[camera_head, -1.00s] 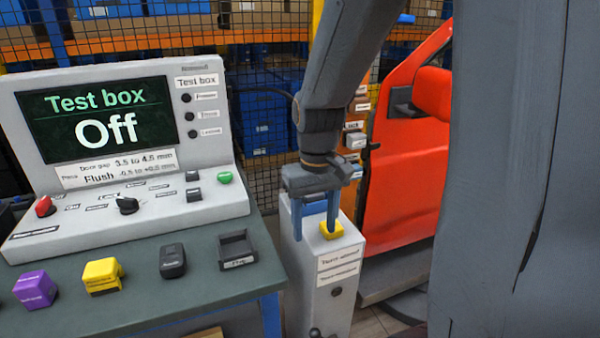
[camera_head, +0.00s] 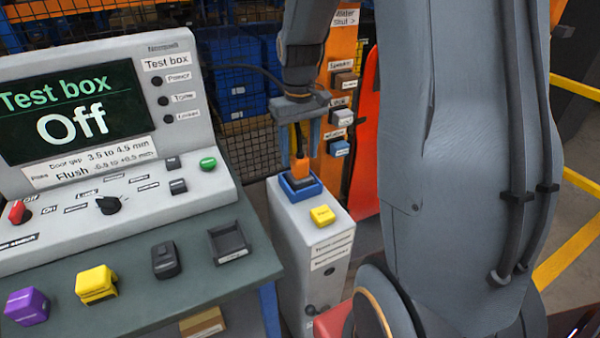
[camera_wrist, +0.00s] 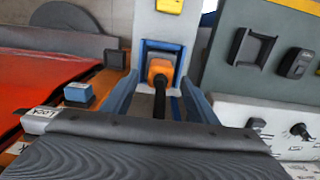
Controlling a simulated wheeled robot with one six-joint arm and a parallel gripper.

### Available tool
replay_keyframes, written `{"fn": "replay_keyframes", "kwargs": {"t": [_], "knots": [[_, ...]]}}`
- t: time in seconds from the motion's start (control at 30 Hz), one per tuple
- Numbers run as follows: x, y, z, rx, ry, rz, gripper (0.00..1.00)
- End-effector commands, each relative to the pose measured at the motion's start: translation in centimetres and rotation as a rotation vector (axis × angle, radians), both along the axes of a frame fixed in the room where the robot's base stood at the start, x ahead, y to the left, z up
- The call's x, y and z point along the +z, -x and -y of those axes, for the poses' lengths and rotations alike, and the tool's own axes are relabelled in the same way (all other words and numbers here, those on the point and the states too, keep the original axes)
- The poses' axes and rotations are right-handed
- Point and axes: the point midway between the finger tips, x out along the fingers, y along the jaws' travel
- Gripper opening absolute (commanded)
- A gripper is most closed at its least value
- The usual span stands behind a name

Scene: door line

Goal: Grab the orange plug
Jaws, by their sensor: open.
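The orange plug (camera_head: 299,172) sits in a blue-rimmed socket (camera_head: 300,188) on top of a grey pedestal (camera_head: 312,242), with a black cable rising from its top. My gripper (camera_head: 299,158) is open, pointing down, with one blue finger on each side of the plug. In the wrist view the plug (camera_wrist: 160,72) lies between the spread fingers of my gripper (camera_wrist: 160,98), with a gap on both sides. I cannot tell exactly how far down the fingertips reach beside it.
A yellow button block (camera_head: 322,216) is on the pedestal in front of the socket. The test box (camera_head: 105,150), its screen reading Off, stands on the green bench (camera_head: 190,290) at left. An orange post with labelled switches (camera_head: 340,95) and a red door (camera_head: 368,150) are behind at right.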

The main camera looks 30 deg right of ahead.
Motion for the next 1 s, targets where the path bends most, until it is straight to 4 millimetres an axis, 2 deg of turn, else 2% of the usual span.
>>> {"fn": "replay_keyframes", "kwargs": {"t": [0.33, 0.67, 0.9, 0.97, 1.0], "knots": [[-4.0, 0.4, 0.0, -0.002, -0.001, -0.004, 0.53], [-4.5, 0.3, 0.0, -0.002, 0.0, 0.0, 0.51], [-4.4, 0.3, 0.0, -0.002, 0.0, 0.0, 0.11], [-4.4, 0.3, 0.0, -0.002, 0.0, 0.0, 0.01], [-4.4, 0.3, 0.1, -0.002, 0.0, 0.0, 0.0]]}}
